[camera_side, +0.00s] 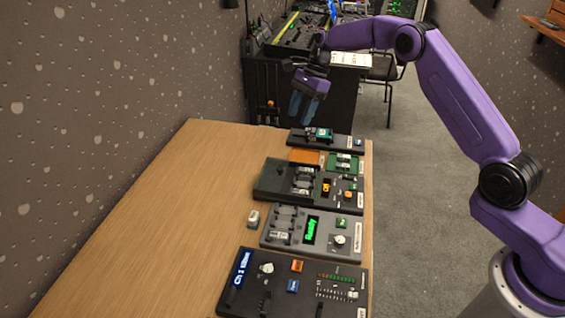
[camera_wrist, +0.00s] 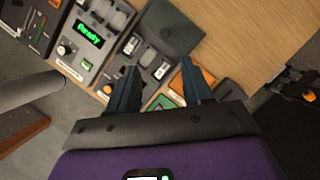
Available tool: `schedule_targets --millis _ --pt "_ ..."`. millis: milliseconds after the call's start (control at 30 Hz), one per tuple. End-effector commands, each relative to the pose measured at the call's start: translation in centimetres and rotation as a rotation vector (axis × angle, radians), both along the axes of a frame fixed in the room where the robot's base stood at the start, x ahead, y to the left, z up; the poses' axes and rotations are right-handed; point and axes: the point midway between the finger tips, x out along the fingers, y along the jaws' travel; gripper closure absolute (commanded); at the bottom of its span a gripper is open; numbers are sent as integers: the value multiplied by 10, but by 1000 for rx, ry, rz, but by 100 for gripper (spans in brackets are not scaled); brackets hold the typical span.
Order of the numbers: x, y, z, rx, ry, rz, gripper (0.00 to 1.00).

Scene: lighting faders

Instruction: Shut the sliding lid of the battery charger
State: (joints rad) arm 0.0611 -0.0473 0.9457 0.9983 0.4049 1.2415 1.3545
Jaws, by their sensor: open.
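The dark unit with an amber display (camera_side: 326,186), which looks like the battery charger, lies in the middle of the row of devices. Pale battery-like cells (camera_side: 304,180) show uncovered in its bays. A flat dark plate (camera_side: 270,180), seemingly its sliding lid, sits out to the left of the cells. The plate also shows in the wrist view (camera_wrist: 182,27), at the top. My gripper (camera_side: 302,118) is open and empty, in the air above the far end of the row. In the wrist view its fingers (camera_wrist: 159,68) are spread apart, and the plate is beyond them, not touched.
A grey unit with a green "Ready" display (camera_side: 312,229) and a fader panel (camera_side: 292,285) lie nearer the camera. An orange block (camera_side: 304,157) and green board (camera_side: 343,163) lie behind the dark unit. The wooden table's (camera_side: 160,220) left side is clear.

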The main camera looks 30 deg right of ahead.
Motion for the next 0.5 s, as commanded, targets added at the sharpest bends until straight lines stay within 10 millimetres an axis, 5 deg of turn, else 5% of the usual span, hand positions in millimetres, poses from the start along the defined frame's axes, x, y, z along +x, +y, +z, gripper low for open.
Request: schedule_targets --millis 267,500 --pt "7 -6 -14 12 16 -63 50" --pt "6 9 -50 11 17 -58 50"
